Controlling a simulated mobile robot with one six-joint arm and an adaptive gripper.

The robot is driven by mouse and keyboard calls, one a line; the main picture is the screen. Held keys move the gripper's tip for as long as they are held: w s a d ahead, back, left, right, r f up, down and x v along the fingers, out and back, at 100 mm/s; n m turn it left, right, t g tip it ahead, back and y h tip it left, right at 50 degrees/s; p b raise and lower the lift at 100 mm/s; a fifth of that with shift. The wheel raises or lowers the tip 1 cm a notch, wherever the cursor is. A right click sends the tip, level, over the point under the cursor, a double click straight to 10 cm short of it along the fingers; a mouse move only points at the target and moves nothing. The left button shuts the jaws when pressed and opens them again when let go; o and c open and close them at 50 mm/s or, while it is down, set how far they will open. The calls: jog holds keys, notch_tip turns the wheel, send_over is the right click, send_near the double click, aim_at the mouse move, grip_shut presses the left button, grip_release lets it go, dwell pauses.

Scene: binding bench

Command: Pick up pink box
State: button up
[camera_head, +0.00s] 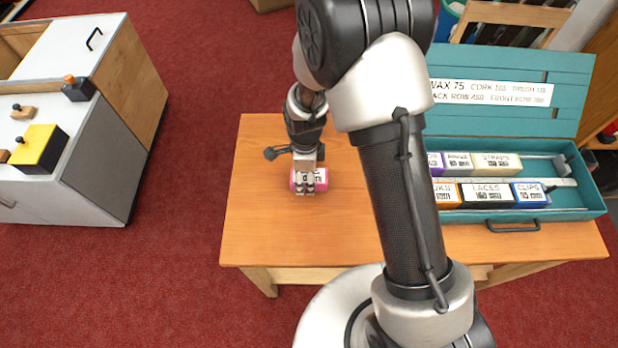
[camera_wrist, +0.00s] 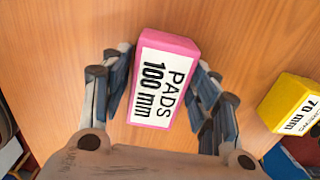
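The pink box (camera_wrist: 166,40), labelled "PADS 100 mm" on its white face, lies on the wooden bench. In the head view the pink box (camera_head: 321,187) shows at the bench's left part, partly covered by my gripper (camera_head: 308,178). In the wrist view my gripper (camera_wrist: 163,60) is open, with one finger on each side of the box. A narrow strip of wood shows between the left finger and the box. The right finger is very close to the box's right side; whether it touches I cannot tell.
A yellow box (camera_wrist: 292,102) marked "70 mm" lies to the right in the wrist view. An open teal case (camera_head: 570,213) with several labelled boxes stands on the bench's (camera_head: 255,225) right side. A white cabinet (camera_head: 85,150) stands left, apart from the bench.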

jog(key=c, duration=0.8)
